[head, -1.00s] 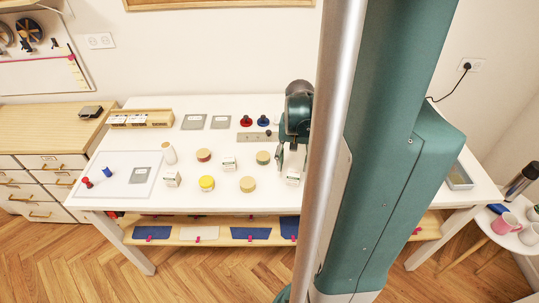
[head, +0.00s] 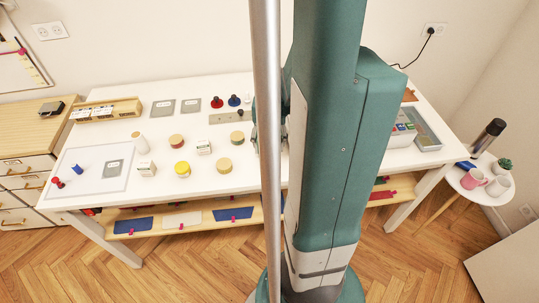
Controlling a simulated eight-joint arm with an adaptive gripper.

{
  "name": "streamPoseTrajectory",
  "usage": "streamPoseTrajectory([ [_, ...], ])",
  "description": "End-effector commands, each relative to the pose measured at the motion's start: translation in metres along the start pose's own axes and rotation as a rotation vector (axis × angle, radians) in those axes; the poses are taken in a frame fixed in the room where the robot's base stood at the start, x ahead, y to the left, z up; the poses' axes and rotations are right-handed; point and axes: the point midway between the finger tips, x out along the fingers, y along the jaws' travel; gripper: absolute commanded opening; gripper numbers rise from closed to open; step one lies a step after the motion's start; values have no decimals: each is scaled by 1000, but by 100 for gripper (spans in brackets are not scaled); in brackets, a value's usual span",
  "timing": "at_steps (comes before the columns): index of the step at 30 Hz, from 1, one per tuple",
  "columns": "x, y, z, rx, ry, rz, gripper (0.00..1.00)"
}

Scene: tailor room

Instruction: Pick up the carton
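Two small white cartons stand on the white table in the head view: one near the table's middle (head: 204,147) and one nearer the front left (head: 147,169). Which carton the task means cannot be told. Another small white carton, seen earlier beside my gripper, is now hidden behind my column and arm. My gripper's fingers are hidden there too. Only slivers of dark teal arm parts show beside the silver pole, so I cannot see whether anything is held.
Round lidded containers, a yellow one (head: 183,170) and a tan one (head: 224,165), stand among the cartons. A white board (head: 92,178) lies at left, a wooden tray (head: 120,106) behind it. A grey tray (head: 426,134) lies at the right. A small side table (head: 487,190) holds mugs.

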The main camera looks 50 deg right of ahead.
Motion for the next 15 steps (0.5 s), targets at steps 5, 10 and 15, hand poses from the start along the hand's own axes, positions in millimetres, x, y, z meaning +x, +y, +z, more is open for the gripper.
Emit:
streamPoseTrajectory([
  [5, 2, 0, 0, 0, 0, 0, 48],
  [10, 1, 0, 0, 0, 0, 0, 48],
  [15, 4, 0, -1, 0, 0, 0, 48],
])
